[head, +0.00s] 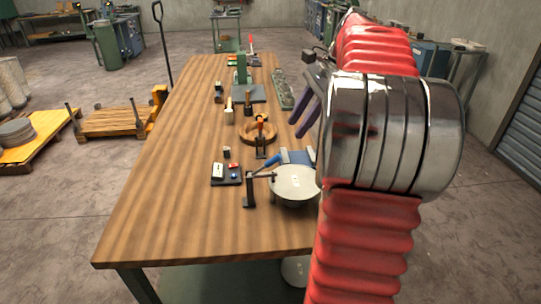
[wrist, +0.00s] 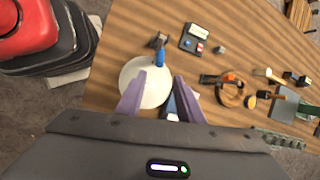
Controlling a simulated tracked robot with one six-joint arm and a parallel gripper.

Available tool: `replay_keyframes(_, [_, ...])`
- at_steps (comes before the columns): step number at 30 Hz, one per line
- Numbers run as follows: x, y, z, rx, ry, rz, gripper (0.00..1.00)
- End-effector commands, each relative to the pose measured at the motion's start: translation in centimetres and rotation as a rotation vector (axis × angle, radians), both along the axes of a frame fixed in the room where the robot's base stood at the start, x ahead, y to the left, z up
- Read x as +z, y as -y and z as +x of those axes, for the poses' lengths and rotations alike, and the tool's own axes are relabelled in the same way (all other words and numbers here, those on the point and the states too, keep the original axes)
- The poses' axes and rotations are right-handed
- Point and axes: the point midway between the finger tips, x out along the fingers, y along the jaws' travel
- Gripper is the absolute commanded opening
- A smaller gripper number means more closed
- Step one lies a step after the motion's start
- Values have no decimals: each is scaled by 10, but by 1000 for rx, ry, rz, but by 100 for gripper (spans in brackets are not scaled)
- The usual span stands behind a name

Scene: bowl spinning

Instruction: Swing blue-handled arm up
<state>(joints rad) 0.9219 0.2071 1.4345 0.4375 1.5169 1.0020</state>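In the wrist view the blue handle (wrist: 160,57) reaches over the upper rim of the white bowl (wrist: 132,75). My gripper (head: 296,130) has purple fingers, spread apart and empty, above the table. In the wrist view my gripper (wrist: 159,76) frames part of the bowl, with the handle just beyond the fingertips. I see no contact with the handle.
A blue block-like thing (head: 298,156) lies behind the bowl. A small dark tray (head: 226,174) is to the left. A round wooden piece with an orange-handled item (head: 258,131) stands farther back, with more tools beyond. The table's left side and front left are clear.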

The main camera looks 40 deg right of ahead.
Motion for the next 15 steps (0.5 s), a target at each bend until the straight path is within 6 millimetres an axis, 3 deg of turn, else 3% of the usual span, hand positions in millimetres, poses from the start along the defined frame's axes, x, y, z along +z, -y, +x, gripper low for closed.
replay_keyframes(15, [-4, 3, 1, -14, -1, 9, 34])
